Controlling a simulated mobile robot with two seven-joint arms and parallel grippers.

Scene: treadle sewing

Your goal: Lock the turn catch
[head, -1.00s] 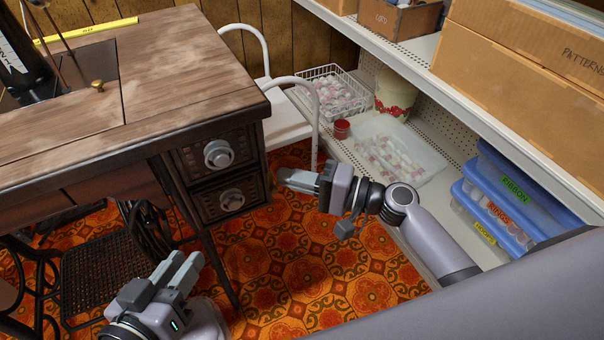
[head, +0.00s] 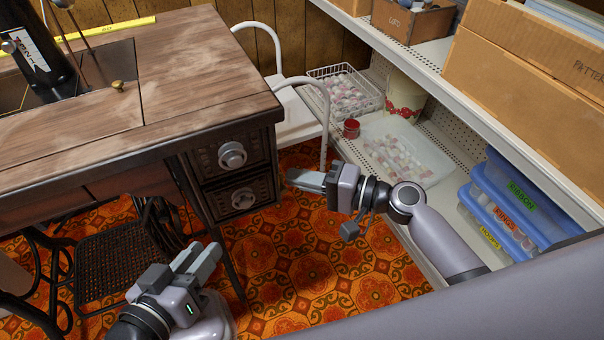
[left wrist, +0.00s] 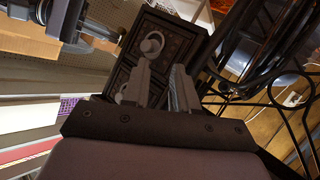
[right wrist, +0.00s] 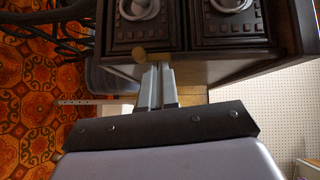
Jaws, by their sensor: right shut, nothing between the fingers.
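The dark wooden sewing cabinet (head: 190,70) has two stacked drawers with round metal knobs. A small brass piece (right wrist: 139,55), which looks like the turn catch, sits at the drawer block's edge in the right wrist view. I cannot make out its turned position, and I cannot pick it out in the head view. My right gripper (head: 292,180) is shut and empty just right of the lower drawer (head: 265,188). Its fingertips (right wrist: 160,66) appear close beside the brass piece; contact is unclear. My left gripper (head: 205,254) is open and empty, low in front of the drawers.
A brass knob (head: 118,87) stands on the cabinet top near the sewing machine (head: 40,55). A white metal stand (head: 300,125) is behind the drawer block. The shelf on the right holds a wire basket (head: 335,75), a clear tray and blue-lidded boxes (head: 510,220). Patterned floor is clear in front.

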